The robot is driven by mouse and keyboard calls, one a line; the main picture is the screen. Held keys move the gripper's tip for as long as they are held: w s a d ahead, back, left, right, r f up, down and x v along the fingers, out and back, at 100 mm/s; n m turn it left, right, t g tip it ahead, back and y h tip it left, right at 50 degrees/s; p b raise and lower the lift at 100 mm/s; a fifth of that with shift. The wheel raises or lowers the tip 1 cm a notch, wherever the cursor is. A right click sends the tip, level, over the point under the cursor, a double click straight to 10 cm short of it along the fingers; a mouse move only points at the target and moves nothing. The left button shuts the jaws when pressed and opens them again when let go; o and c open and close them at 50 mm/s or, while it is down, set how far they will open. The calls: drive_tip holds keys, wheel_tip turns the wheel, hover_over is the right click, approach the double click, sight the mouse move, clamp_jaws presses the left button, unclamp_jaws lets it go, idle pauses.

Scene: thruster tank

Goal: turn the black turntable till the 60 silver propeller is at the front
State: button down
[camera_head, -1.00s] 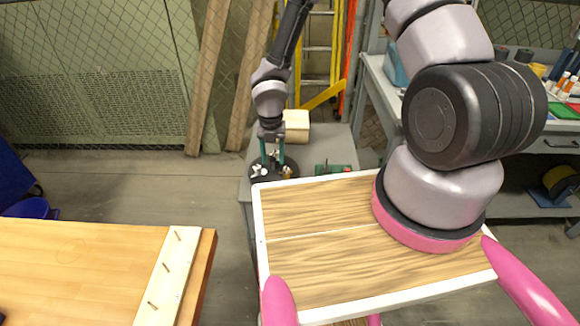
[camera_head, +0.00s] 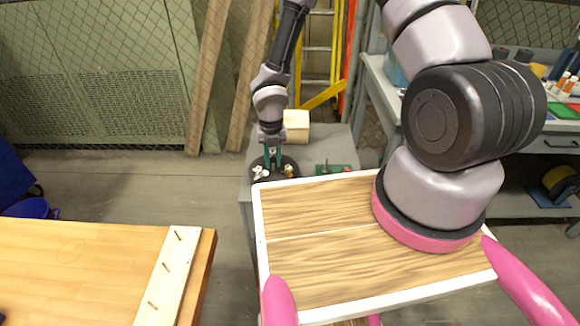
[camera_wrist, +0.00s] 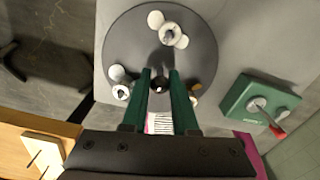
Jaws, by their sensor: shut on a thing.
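The black turntable (camera_wrist: 203,52) lies on a grey top; it also shows in the head view (camera_head: 275,180). In the wrist view a pale silver propeller (camera_wrist: 173,36) is at its far side, and another silver one (camera_wrist: 121,90) is at its left. A partly hidden, brassy propeller (camera_wrist: 194,92) is at its right, behind a finger. I cannot read any size number. My gripper (camera_wrist: 161,86) is shut on a small dark knob (camera_wrist: 160,83) near the disc's near middle. The green fingers also show in the head view (camera_head: 273,160).
A green block with a red-tipped handle (camera_wrist: 245,104) stands right of the turntable. A striped white card (camera_wrist: 160,123) shows between my fingers. A wooden table (camera_head: 80,270) is at left.

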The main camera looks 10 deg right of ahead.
drive_tip(key=shift+n, duration=0.6)
drive_tip(key=n, duration=0.3)
drive_tip(key=c, duration=0.8)
unclamp_jaws()
drive_tip(key=shift+o, duration=0.2)
drive_tip(key=shift+r, duration=0.1)
drive_tip(key=shift+r, duration=4.4)
